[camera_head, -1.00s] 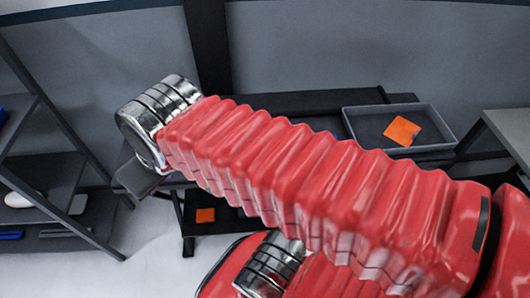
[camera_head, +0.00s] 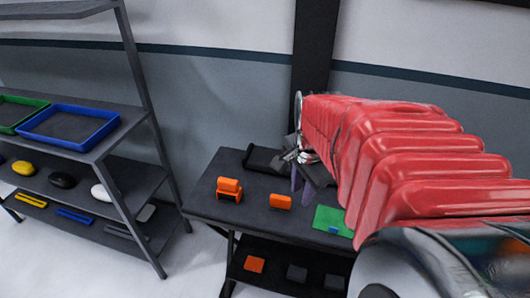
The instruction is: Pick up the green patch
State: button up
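The green patch (camera_head: 330,219) lies flat on the dark table top (camera_head: 262,223), near its front right part. My red arm covers the area to its right and may hide part of it. A small blue spot shows on the patch. My gripper (camera_head: 301,184) is small in the view, above the table and behind and to the left of the patch, apart from it. Its fingers look dark and purplish. I cannot make out whether they are open or shut, and I see nothing held.
Orange items (camera_head: 229,189) and an orange block (camera_head: 280,201) stand left of the patch. An orange patch (camera_head: 255,264) and dark patches (camera_head: 297,272) lie on the shelf below. A rack at left holds a blue tray (camera_head: 112,120) and a green tray (camera_head: 14,128).

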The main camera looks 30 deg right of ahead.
jog(key=s+d+f+m, duration=0.2)
jog(key=d+m, duration=0.3)
jog(key=s+d+f+m+g+y, duration=0.1)
jog(key=s+d+f+m, duration=0.2)
jog(key=d+m, duration=0.2)
jog(key=shift+d+f+g, duration=0.15)
jog(key=shift+d+g, duration=0.15)
jog(key=shift+d, duration=0.3)
jog(key=shift+f, duration=0.15)
send_over(334, 228)
notch_tip(334, 228, down, 8)
jog(key=shift+s+a+f, duration=0.1)
jog(key=shift+s, duration=0.05)
jog(key=shift+f, duration=0.2)
jog(key=shift+f, duration=2.45)
jog(key=shift+c, duration=0.2)
